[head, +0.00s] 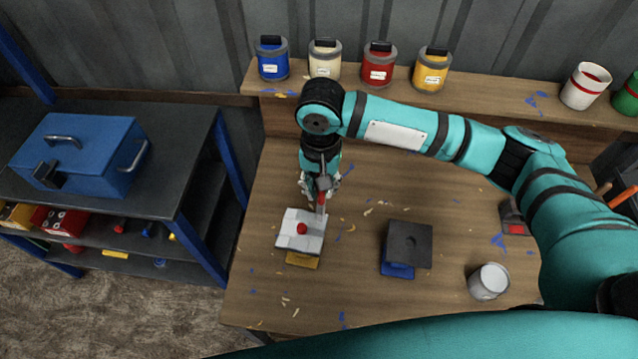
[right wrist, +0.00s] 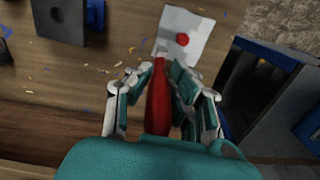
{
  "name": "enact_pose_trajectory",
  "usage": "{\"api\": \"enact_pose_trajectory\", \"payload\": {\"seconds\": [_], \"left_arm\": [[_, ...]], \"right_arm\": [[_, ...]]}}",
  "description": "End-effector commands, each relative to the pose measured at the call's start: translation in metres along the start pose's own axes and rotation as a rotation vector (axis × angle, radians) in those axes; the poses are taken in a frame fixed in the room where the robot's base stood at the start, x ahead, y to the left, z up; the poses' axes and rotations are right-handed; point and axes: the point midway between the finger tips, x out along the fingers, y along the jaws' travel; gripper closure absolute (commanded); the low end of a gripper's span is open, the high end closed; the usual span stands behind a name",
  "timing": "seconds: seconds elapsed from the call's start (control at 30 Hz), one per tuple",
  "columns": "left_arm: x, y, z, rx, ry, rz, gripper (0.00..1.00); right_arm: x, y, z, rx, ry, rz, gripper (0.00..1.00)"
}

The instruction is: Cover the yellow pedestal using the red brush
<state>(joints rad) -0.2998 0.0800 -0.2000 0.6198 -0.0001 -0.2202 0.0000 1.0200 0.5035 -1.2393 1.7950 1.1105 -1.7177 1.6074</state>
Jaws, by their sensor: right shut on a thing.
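The yellow pedestal (head: 303,263) stands on the workbench, with only its front edge showing. A pale grey-white plate (head: 290,240) lies over its top and hides the rest; a round red spot or knob (head: 302,228) is on the plate. The plate also shows in the right wrist view (right wrist: 207,34). My right gripper (head: 320,188) is shut on the red brush (right wrist: 158,105), at the plate's far edge. The brush's red handle shows between the fingers in the right wrist view. I cannot tell whether its tip touches the plate. My left gripper is not in view.
A blue pedestal (head: 397,270) with a dark plate (head: 412,240) stands to the right, near a pale can (head: 489,281). Several paint cans, including a red one (head: 378,68), line the back shelf (head: 470,98). A dark rack with a blue toolbox (head: 85,150) stands left.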

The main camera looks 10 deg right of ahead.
Motion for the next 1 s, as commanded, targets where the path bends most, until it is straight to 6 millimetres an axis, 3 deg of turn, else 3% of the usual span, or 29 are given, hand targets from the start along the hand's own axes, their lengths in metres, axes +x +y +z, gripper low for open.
{"api": "enact_pose_trajectory", "payload": {"seconds": [0.27, 0.63, 1.0], "left_arm": [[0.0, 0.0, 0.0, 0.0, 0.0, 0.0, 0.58], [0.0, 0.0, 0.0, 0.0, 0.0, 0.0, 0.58], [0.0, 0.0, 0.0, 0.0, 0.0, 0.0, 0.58]], "right_arm": [[0.002, -0.001, 0.0, 0.0, 0.0, 0.0, 1.0], [0.034, 0.0, 0.001, 0.0, -0.002, 0.0, 1.0], [0.035, 0.0, 0.001, -0.001, 0.0, -0.001, 1.0]]}}
